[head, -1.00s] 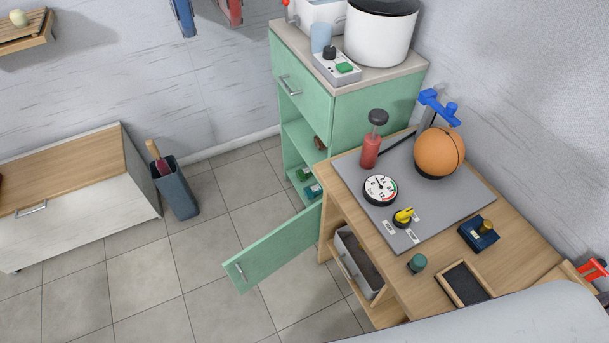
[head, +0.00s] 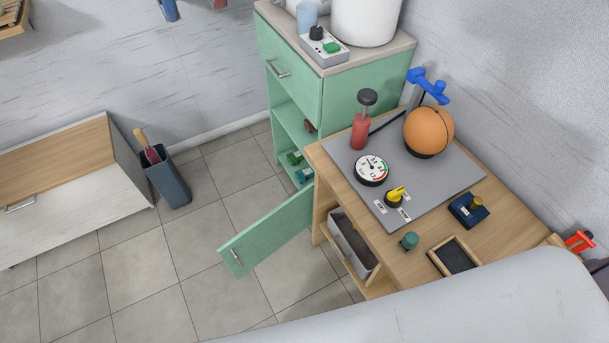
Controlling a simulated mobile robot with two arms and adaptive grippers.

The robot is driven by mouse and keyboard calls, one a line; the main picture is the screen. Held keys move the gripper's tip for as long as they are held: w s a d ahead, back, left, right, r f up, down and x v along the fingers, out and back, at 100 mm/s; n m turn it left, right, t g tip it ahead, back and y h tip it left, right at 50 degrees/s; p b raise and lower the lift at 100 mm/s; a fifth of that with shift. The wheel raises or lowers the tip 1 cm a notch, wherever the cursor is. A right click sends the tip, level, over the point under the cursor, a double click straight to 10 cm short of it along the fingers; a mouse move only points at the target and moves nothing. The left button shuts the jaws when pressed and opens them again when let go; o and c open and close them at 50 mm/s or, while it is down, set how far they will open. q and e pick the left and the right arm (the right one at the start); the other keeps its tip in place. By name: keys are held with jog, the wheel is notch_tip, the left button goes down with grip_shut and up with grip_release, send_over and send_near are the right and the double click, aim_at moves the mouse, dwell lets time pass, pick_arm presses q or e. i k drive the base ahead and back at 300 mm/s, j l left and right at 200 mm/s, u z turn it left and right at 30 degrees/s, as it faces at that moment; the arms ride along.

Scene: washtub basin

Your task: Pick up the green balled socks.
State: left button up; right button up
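I cannot make out green balled socks with certainty. A small dark-green rounded thing (head: 409,241) sits on the wooden workbench (head: 500,262) near its front edge; I cannot tell whether it is socks or a knob. Inside the open green cabinet (head: 362,98), a small green item (head: 295,157) and a teal item (head: 304,175) lie low down, too small to identify. Neither of my grippers is in view.
The cabinet's open door (head: 265,238) juts over the tiled floor. On the bench are an orange ball (head: 428,131), a red pump (head: 361,132), a gauge (head: 371,169) and a blue box (head: 468,209). A dark bin (head: 170,182) stands left. Floor between is clear.

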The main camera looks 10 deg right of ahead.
aim_at(294, 159)
jog(key=i+j, duration=0.2)
jog(key=j, duration=0.15)
jog(key=i+j+z, duration=0.1)
jog(key=j, duration=0.2)
jog(key=i+j, duration=0.2)
jog(key=j, duration=0.15)
jog(key=i+j+z, duration=0.1)
jog(key=j, duration=0.25)
jog(key=i+j, duration=0.25)
jog(key=j, duration=0.15)
jog(key=i+j+z, duration=0.1)
jog(key=j, duration=0.25)
